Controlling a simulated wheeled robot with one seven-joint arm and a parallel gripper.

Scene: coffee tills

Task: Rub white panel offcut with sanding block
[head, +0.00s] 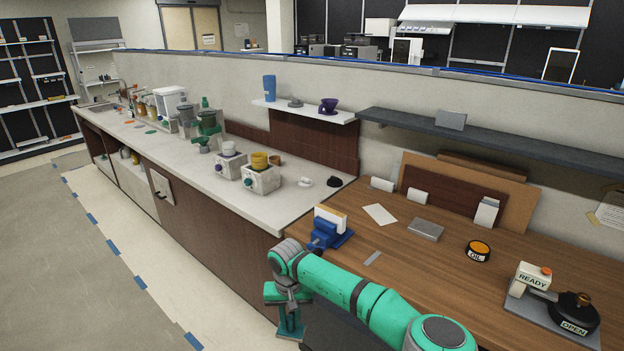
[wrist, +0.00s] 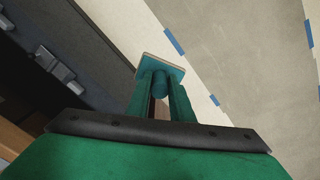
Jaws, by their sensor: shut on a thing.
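My gripper (head: 286,300) hangs low in front of the bench edge, over the floor side. It also shows in the wrist view (wrist: 161,92). It is shut on the round knob of a teal sanding block (wrist: 150,65), a flat plate with a pale lower edge; the block shows in the head view too (head: 291,329). The piece that looks like the white panel offcut (head: 330,216) stands upright in a blue vise (head: 327,238) at the left front of the wooden bench. The sanding block is apart from it, lower and nearer.
The wooden bench (head: 450,285) carries a white sheet (head: 380,214), a grey block (head: 426,230), an oil tin (head: 478,251) and a device marked READY and OPEN (head: 552,300). A counter with grinders (head: 262,178) adjoins at left. Open floor (head: 70,240) lies further left.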

